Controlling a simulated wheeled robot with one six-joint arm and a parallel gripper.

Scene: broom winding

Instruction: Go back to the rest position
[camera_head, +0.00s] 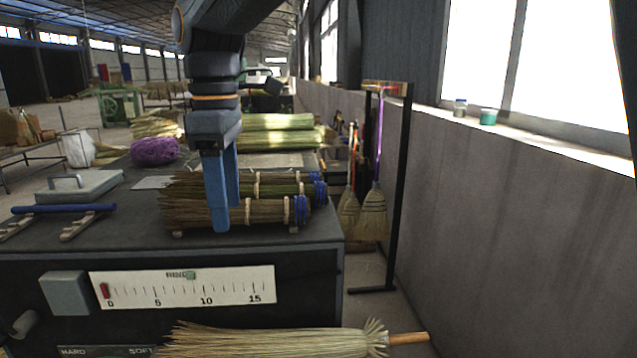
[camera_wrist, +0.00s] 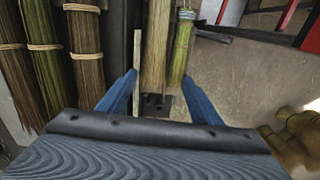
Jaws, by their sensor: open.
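My gripper (camera_head: 222,222) hangs pointing down from the arm over the dark workbench, in front of the tied broom bundles (camera_head: 262,211). In the wrist view its two blue fingers (camera_wrist: 158,95) are spread apart, with nothing held between them. Beyond the gap, the wrist view shows a straw bundle (camera_wrist: 155,55) and a greener one (camera_wrist: 182,45). Several tied bundles (camera_wrist: 84,50) lie at the left of that view. In the head view, the gripper hides part of the bundles.
A straw broom (camera_head: 290,341) lies across the front, below the bench's scale panel (camera_head: 185,288). A purple twine ball (camera_head: 154,151) and a grey lidded box (camera_head: 78,186) sit on the bench. Brooms hang on a black rack (camera_head: 396,190) by the right wall.

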